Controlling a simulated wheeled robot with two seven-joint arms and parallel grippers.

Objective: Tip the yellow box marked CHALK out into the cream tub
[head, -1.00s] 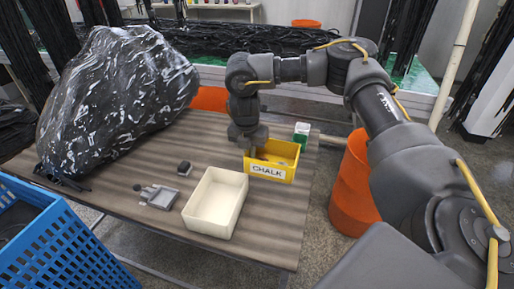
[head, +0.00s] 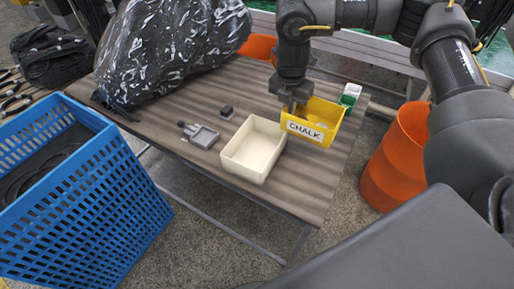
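The yellow box marked CHALK (head: 325,136) stands upright at the right side of the table, with its label facing me. Some pieces show inside it, too small to make out. The cream tub (head: 243,170) is just left of the box and nearer to me; it looks empty. My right gripper (head: 292,108) points down at the left wall of the box, with its fingertips at the rim. The fingers are dark and small, and I cannot tell whether they are closed on the wall. My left gripper is out of view.
A green and white container (head: 349,95) stands behind the box. A black bag fills the table's back left. A blue crate (head: 90,200) and an orange barrel (head: 398,160) flank the table.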

